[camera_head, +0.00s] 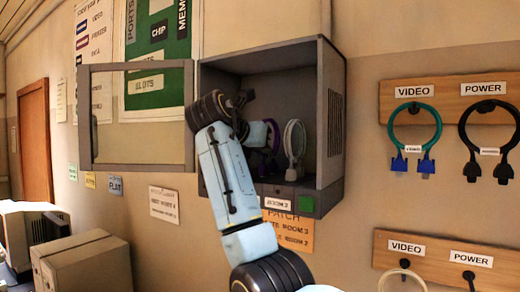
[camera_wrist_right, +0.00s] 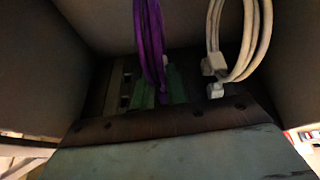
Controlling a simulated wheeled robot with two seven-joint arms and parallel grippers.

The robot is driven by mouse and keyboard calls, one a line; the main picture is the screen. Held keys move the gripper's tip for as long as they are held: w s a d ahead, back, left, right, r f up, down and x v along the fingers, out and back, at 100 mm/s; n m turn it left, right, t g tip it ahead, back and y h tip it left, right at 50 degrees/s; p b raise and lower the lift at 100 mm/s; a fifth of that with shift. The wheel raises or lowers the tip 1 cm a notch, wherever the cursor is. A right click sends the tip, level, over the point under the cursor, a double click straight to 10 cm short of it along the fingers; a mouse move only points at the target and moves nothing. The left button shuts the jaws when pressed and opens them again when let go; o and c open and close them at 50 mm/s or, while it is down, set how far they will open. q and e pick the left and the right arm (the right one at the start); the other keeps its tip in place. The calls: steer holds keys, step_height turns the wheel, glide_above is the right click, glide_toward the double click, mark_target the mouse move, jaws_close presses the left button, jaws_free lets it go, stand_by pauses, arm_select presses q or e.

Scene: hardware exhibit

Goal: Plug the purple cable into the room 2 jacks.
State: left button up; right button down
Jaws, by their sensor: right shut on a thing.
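The purple cable (camera_head: 273,138) is a loop inside the open wall cabinet, just left of a white cable (camera_head: 294,142). In the right wrist view the purple cable (camera_wrist_right: 150,40) hangs down the middle, with green plug-like parts (camera_wrist_right: 174,84) at its lower end. Dark slots, likely jacks (camera_wrist_right: 125,87), show just left of them. I cannot tell if any plug is seated. My right gripper (camera_head: 262,134) reaches into the cabinet and is shut at the purple cable; its fingertips are largely hidden. A ROOM 2 label (camera_head: 278,203) is on the cabinet's lower front. My left gripper is not in view.
The cabinet (camera_head: 332,120) has side walls close around my right arm, and its door (camera_head: 137,148) stands open to the left. The white cable (camera_wrist_right: 245,45) hangs close by on the right. Video and power cables hang on a wooden rack (camera_head: 450,90) further right.

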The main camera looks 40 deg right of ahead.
steer(key=c, duration=0.7)
jaws_free()
steer(key=v, duration=0.7)
steer(key=shift+a+r, duration=0.1)
steer(key=shift+a, duration=0.1)
stand_by(0.7)
stand_by(0.4)
